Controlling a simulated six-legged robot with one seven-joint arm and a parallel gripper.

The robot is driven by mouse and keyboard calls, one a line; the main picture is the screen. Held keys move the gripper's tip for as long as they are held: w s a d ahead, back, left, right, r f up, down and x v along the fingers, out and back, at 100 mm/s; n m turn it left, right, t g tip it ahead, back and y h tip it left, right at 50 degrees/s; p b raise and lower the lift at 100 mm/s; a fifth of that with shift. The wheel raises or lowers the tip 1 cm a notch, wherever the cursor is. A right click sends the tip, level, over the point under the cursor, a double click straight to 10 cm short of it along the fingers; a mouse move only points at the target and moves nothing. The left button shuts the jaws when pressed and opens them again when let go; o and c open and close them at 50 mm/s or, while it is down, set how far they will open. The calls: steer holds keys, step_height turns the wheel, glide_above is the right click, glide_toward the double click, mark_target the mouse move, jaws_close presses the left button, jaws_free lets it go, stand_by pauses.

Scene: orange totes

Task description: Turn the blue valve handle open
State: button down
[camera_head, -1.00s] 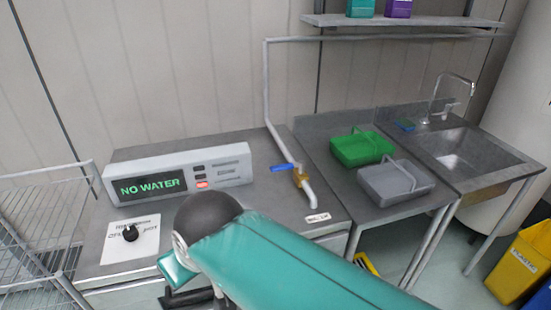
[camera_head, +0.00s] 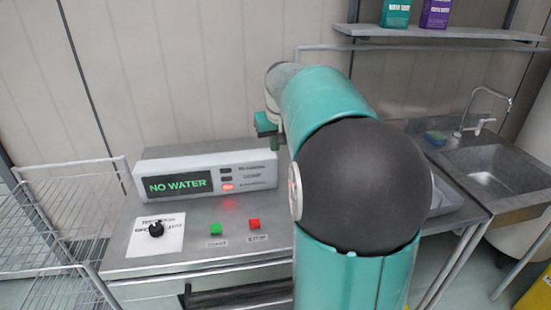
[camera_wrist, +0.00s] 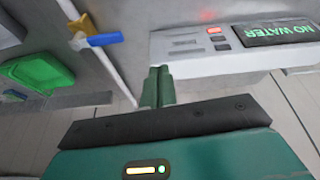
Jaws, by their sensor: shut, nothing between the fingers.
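The blue valve handle (camera_wrist: 104,39) shows in the wrist view, sticking out sideways from a brass valve body (camera_wrist: 80,24) on a pale pipe (camera_wrist: 122,82). It lies across the line of the pipe. My gripper (camera_wrist: 158,68) has its green fingers together, with nothing between them. The fingertips appear to the right of the handle and lower in the wrist picture, apart from it. In the head view my arm hides the valve and handle.
The control box with a "NO WATER" display (camera_head: 180,185) stands close to the gripper. A black knob (camera_head: 156,229), green button (camera_head: 216,229) and red button (camera_head: 254,224) are on the counter. A green tray (camera_wrist: 38,72) and a sink (camera_head: 495,175) lie beyond the valve.

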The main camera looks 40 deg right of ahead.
steer(key=d+f+m, duration=0.1)
steer(key=d+f, duration=0.2)
steer(key=d, duration=0.8)
steer(key=shift+w+d+f, duration=0.15)
steer(key=shift+w+d, duration=0.05)
steer(key=shift+d, duration=0.1)
steer(key=shift+f, duration=0.15)
step_height(320, 180, down, 9)
steer(key=shift+s+a, duration=0.15)
steer(key=shift+s, duration=0.15)
steer(key=shift+a, duration=0.1)
